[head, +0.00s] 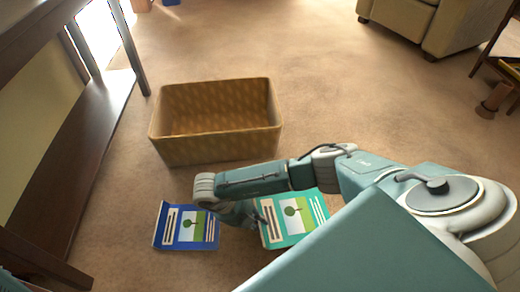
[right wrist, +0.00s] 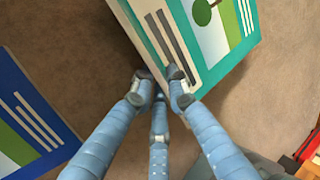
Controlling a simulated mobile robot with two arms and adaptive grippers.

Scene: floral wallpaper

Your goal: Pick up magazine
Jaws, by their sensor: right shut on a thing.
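A teal magazine (head: 295,222) with a tree picture on its cover is in front of the basket. My right gripper (head: 260,217) is shut on its left edge. In the right wrist view the fingertips (right wrist: 160,80) pinch the corner of the teal magazine (right wrist: 190,45), which looks thick and tilted. My arm and body hide part of it in the head view. A blue magazine (head: 187,229) with a similar cover lies on the carpet to the left, apart from the gripper; it also shows in the right wrist view (right wrist: 25,125).
An empty woven basket (head: 220,145) stands on the carpet behind the magazines. A dark wooden table (head: 75,155) with a low shelf runs along the left. An armchair (head: 420,25) is at the back right. Open carpet lies beyond the basket.

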